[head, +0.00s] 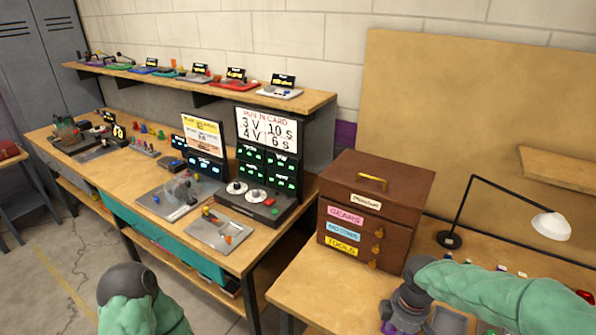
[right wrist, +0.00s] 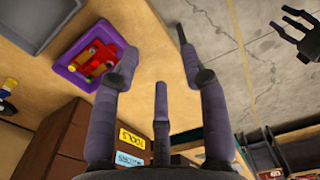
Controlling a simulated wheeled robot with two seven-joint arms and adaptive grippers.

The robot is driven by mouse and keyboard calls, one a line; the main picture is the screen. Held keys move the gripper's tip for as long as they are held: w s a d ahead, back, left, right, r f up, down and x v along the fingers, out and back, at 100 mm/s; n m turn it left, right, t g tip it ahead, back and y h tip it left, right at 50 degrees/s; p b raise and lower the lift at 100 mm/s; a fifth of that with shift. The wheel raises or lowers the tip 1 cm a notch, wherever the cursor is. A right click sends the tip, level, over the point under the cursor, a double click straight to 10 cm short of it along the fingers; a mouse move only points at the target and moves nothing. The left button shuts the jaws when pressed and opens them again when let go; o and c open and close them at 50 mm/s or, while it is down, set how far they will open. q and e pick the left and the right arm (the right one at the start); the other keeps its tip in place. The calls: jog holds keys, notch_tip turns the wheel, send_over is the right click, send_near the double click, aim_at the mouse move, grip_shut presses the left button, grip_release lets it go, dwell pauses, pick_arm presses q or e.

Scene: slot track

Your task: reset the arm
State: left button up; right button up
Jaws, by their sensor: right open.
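My right arm (head: 510,292) in green sleeving comes in from the right of the head view. Its dark gripper (head: 402,308) hangs over the wooden bench, just in front of the brown drawer chest. In the right wrist view my right gripper (right wrist: 157,55) has its fingers spread, with nothing between them. My left arm (head: 140,312) shows at the bottom left of the head view, over the floor, with its gripper hidden there. My left gripper (right wrist: 290,32) shows small at the top right of the right wrist view, fingers apart and empty.
A brown drawer chest (head: 375,205) and a lamp (head: 551,225) stand on the right bench. A purple tray (right wrist: 72,70) with a red toy lies beside my right fingers, near a grey bin (right wrist: 62,12). The left bench (head: 140,195) holds control panels (head: 268,160). Open floor lies between.

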jog(key=s+a+f+m+y, duration=0.1)
jog(key=a+f+m+y, duration=0.15)
jog(key=a+f, duration=0.4)
jog(key=s+a+f+m+y, duration=0.1)
jog(key=a+f+m, duration=0.2)
jog(key=f, duration=0.7)
jog(key=s+a+f+m, duration=0.4)
jog(key=s+f+m, duration=0.4)
jog(key=f, duration=0.4)
jog(key=shift+s+a, duration=0.2)
jog(key=shift+s, duration=0.2)
